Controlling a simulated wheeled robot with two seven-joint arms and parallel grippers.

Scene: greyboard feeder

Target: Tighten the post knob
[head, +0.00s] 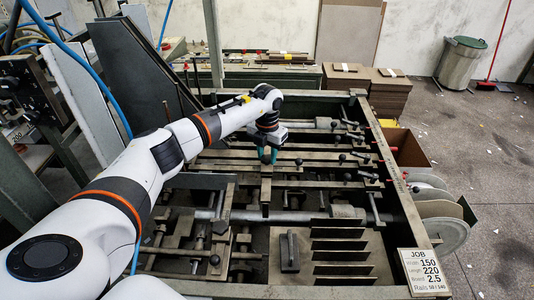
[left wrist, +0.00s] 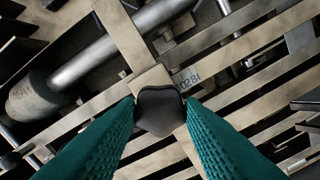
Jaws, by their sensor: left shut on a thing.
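The post knob (left wrist: 160,110) is black and lobed, on top of a metal post block in the left wrist view. My left gripper (left wrist: 160,118) has green ribbed fingers, one on each side of the knob, and is shut on it. In the head view my left gripper (head: 267,155) points down over the far middle of the feeder, and its fingers hide the knob there. My right gripper is not in either view.
The feeder frame (head: 408,208) surrounds many metal rails, bars and other black knobs, close around my gripper. A job card (head: 423,271) sits at its front right corner. A black-handled block (head: 289,252) and dark plates (head: 340,247) lie at the front.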

